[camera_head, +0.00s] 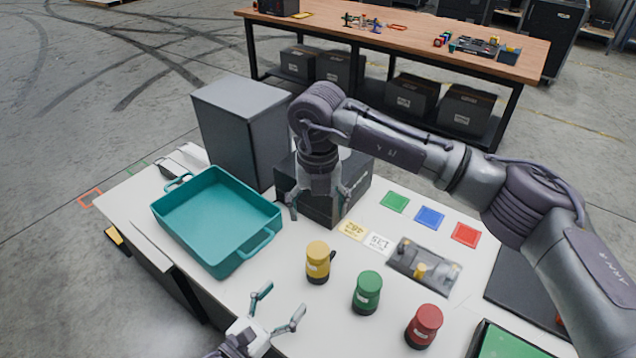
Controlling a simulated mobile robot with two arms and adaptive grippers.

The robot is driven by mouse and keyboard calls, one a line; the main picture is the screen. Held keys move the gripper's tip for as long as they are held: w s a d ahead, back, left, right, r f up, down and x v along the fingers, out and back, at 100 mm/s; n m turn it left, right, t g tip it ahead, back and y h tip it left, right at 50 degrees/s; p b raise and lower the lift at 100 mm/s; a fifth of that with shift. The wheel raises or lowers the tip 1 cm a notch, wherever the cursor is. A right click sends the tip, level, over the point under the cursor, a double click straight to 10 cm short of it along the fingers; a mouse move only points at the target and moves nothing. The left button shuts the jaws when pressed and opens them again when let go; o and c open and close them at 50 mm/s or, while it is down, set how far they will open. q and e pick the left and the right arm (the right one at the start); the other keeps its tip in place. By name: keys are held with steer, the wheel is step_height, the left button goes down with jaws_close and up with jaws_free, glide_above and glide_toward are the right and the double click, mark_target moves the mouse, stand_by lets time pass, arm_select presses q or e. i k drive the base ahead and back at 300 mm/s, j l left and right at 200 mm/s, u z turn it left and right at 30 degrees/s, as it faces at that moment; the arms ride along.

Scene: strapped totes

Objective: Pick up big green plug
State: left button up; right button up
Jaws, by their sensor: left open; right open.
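The big green plug (367,293) stands upright on the white table, between a yellow plug (318,262) and a red plug (424,326). My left gripper (277,309) is low in the view at the table's front, open and empty, to the left of the green plug and apart from it. My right gripper (319,207) hangs from the arm that comes in from the right. It points down in front of a dark box, open, above and left of the yellow plug. Nothing shows between its fingers.
A teal tray (225,266) with handles sits on the left. A tall grey box (243,135) and a dark box (362,176) stand behind. Green (395,201), blue (430,215) and red (466,233) squares lie at the back right. A grey socket plate (407,257) lies behind the plugs.

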mark_target(364, 305)
steer(key=k+j, duration=0.8)
steer(key=j, duration=0.1)
